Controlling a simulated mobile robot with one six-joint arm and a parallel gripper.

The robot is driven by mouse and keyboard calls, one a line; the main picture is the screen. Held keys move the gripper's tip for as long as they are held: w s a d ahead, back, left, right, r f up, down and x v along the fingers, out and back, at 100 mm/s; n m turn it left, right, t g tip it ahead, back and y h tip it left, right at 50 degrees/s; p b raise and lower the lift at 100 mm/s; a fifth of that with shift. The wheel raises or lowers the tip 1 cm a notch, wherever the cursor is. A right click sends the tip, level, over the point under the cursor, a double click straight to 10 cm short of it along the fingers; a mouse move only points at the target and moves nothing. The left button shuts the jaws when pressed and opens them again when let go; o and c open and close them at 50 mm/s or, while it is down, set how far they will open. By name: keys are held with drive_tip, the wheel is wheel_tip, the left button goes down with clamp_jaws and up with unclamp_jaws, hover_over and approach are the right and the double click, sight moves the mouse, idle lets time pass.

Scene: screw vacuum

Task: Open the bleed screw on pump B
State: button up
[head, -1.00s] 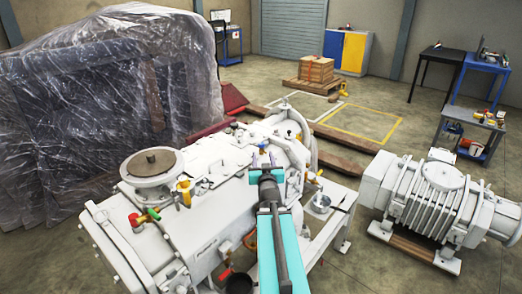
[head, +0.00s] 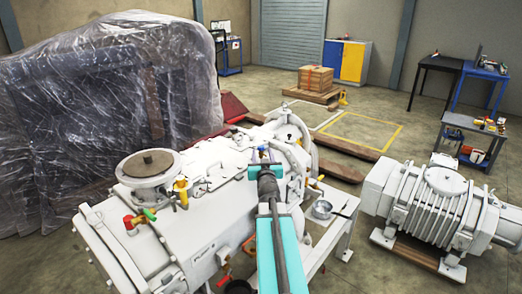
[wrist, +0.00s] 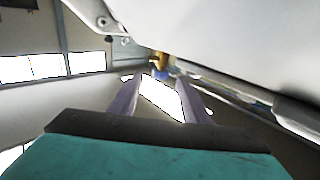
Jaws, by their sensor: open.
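My gripper (head: 264,156) reaches over the pump's right part. In the wrist view my gripper (wrist: 157,80) is open and empty, fingers apart. A small brass fitting with a blue lower part (wrist: 160,62) shows beyond and between the fingertips. I cannot tell which fitting is the bleed screw.
A second white machine (head: 430,205) rests on wood at the right. A plastic-wrapped load (head: 110,110) stands at the left.

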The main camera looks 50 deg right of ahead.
sight(262, 149)
drive_tip(key=shift+x, duration=2.9)
drive_tip(key=shift+c, duration=0.3)
drive_tip(key=c, duration=1)
